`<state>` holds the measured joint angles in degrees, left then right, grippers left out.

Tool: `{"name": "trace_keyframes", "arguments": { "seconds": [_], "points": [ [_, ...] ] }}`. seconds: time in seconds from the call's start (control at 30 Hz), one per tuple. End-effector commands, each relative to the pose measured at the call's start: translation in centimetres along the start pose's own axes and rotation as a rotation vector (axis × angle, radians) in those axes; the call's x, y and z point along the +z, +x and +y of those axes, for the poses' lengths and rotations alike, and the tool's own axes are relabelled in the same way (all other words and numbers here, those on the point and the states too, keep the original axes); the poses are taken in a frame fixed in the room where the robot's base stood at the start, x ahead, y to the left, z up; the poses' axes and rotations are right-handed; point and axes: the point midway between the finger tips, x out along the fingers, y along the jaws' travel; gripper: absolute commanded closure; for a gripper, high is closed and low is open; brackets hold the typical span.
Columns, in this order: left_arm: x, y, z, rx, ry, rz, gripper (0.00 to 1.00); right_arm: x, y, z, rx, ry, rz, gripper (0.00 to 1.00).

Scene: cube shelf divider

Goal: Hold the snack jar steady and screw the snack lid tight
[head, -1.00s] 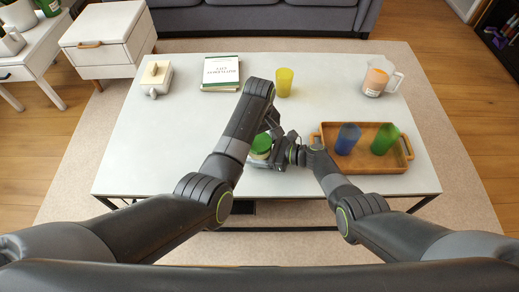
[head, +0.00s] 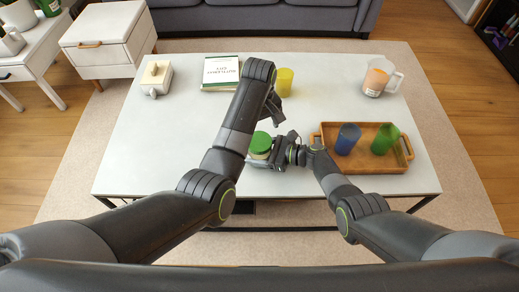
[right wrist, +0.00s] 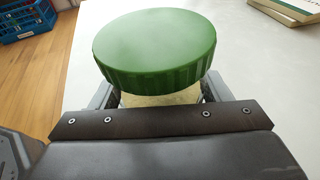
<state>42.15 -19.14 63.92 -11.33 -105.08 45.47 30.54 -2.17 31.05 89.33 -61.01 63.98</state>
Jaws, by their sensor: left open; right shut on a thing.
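The snack jar (head: 257,155) stands upright near the front middle of the white table, with the green snack lid (head: 261,142) on its top. In the right wrist view the lid (right wrist: 155,45) sits over the pale jar body (right wrist: 160,98); whether it is tight cannot be told. My right gripper (head: 268,160) is shut around the jar body below the lid, from the right. My left gripper (head: 276,112) is open and empty, above and behind the jar, apart from the lid. The jar's lower part is hidden by my right gripper.
A wooden tray (head: 370,168) with a blue cup (head: 348,138) and a green cup (head: 385,139) is at the right. A yellow cup (head: 285,80), a book (head: 219,72), a pitcher (head: 377,78) and a cream dish (head: 157,78) stand at the back. The left table area is clear.

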Motion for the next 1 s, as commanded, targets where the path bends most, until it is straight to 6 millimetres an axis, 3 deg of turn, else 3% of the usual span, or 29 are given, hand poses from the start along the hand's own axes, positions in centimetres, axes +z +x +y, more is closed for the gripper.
{"name": "trace_keyframes", "arguments": {
  "seconds": [0.27,0.3,0.5,0.8,1.0],
  "points": [
    [0.0,-0.4,0.0,0.000,0.000,0.000,0.12,-0.1,0.0,0.0,-0.001,0.000,0.002,0.57],
    [0.0,-0.4,0.0,0.000,0.000,0.000,0.12,-0.1,0.0,0.0,-0.001,0.000,0.002,0.29],
    [0.0,-0.4,0.0,0.000,0.000,0.000,0.12,-0.1,0.0,0.0,0.000,0.000,0.001,0.04],
    [0.0,-0.4,0.0,0.000,0.000,0.000,0.12,0.0,-0.1,0.0,0.000,0.000,0.000,0.04],
    [0.0,-0.4,0.0,0.000,0.000,0.000,0.12,-0.1,-1.4,0.0,-0.002,-0.002,0.000,0.04]
  ]
}}
